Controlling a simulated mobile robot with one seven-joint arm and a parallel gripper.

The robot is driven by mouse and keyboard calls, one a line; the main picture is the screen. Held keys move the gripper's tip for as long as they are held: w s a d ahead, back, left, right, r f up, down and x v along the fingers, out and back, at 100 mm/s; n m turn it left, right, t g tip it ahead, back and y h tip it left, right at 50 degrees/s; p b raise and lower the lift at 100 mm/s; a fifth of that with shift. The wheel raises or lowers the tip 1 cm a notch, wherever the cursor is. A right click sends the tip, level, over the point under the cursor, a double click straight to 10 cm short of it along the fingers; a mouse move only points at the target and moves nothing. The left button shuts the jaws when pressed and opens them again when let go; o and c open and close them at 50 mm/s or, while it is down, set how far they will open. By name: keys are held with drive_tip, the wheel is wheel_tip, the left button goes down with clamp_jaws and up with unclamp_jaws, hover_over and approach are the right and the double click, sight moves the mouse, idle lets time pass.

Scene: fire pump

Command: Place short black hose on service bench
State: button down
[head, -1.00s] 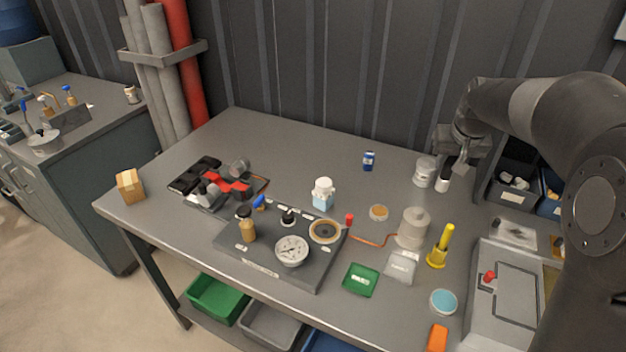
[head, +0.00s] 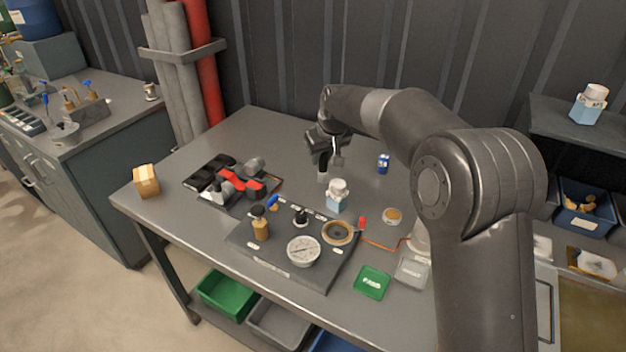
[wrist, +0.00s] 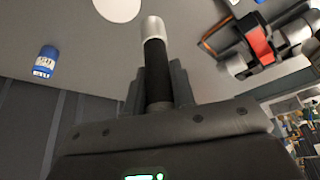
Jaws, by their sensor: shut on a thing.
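My gripper (head: 325,158) is over the back middle of the service bench (head: 250,125). It is shut on the short black hose (wrist: 155,60), which has a silver metal end and sticks out between the fingers in the wrist view. In the head view only the pale lower end of the hose (head: 322,176) shows, pointing down. The hose appears to be above the bench top; whether it touches is hard to tell.
A white-capped bottle (head: 338,194) stands just in front of my gripper, and a small blue can (head: 383,162) to its right. A tray with red and black parts (head: 232,187) lies to the left. The back left is clear.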

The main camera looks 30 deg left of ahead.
sight(322, 177)
drive_tip(key=shift+f, duration=3.5)
drive_tip(key=shift+f, duration=0.15)
drive_tip(key=c, duration=1.2)
unclamp_jaws()
drive_tip(key=v, duration=1.2)
drive_tip(key=shift+d, duration=0.1)
